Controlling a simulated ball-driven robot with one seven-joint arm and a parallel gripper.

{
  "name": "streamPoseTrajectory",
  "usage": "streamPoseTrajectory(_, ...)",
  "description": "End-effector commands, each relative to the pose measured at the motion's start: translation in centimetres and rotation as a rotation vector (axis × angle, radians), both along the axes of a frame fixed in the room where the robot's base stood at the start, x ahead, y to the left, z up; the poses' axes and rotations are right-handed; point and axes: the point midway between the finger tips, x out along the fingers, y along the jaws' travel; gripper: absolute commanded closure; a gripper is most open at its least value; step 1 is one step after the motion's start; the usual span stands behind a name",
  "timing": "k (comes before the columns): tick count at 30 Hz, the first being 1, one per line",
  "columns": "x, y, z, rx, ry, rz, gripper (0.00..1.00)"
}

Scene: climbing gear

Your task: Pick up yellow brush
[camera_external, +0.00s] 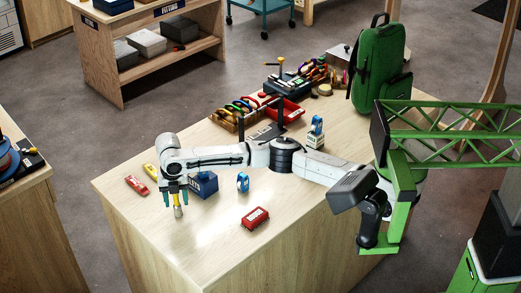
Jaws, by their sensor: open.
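My arm reaches left over the wooden table, and my gripper (176,190) points down near the table's left part. Its teal fingers are apart. A small upright item with a yellow upper part and a greyish lower end, seemingly the yellow brush (178,203), shows at the fingertips, between or just in front of them. I cannot tell whether the fingers touch it. Its upper end is partly hidden by the gripper.
A yellow item (151,172) and a red item (136,185) lie left of my gripper. A dark blue box (204,184) is close on its right, then a blue ring-shaped item (243,182). A red box (255,218) stands nearer the front. The front-left tabletop (200,245) is clear.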

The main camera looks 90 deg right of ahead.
Motion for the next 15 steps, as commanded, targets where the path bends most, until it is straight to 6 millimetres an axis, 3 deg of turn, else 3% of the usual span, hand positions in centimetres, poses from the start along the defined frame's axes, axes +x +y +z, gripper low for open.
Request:
streamPoseTrajectory(4,-0.01,0.00,0.00,0.000,0.000,0.000,0.48)
streamPoseTrajectory(15,-0.01,0.01,0.01,0.000,0.001,0.000,0.84)
